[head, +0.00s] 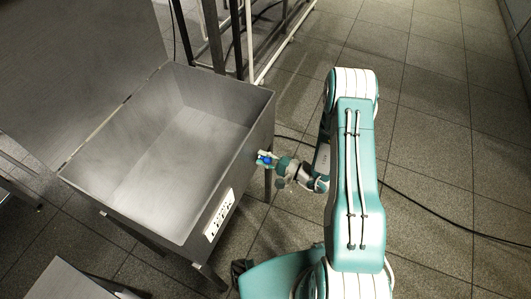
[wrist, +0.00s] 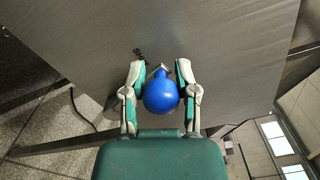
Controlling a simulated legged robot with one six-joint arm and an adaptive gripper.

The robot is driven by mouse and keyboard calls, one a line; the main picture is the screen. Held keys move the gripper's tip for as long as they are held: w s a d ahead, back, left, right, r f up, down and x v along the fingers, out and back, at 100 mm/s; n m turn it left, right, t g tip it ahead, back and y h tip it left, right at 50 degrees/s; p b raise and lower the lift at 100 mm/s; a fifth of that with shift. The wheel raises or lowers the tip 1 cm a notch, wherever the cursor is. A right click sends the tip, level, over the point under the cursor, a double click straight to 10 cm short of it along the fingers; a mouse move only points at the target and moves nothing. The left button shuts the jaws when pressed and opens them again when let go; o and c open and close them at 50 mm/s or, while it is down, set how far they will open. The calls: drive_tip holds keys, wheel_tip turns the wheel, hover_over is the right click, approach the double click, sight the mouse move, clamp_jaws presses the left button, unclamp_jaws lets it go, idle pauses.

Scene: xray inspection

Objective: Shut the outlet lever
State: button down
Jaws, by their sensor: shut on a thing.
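The outlet lever shows as a round blue knob (wrist: 161,94) on a short stem near the metal side wall of the box. In the wrist view the knob lies between the two fingers of my gripper (wrist: 160,70), which is shut on it. In the head view the blue knob (head: 266,160) is small, at the right outer wall of the box, with my gripper (head: 268,157) around it. The lever's stem and mount are mostly hidden by the knob and fingers.
A white panel (head: 219,214) with dark marks is on the same wall as the knob. A black cable (head: 430,212) crosses the tiled floor.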

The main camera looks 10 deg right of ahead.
drive_tip(key=shift+s+a+f+n, duration=0.45)
drive_tip(key=shift+s+f+n, duration=0.15)
drive_tip(key=shift+n, duration=0.5)
drive_tip(key=shift+c, duration=1.9)
unclamp_jaws()
drive_tip(key=v, duration=1.2)
drive_tip(key=shift+w, duration=0.1)
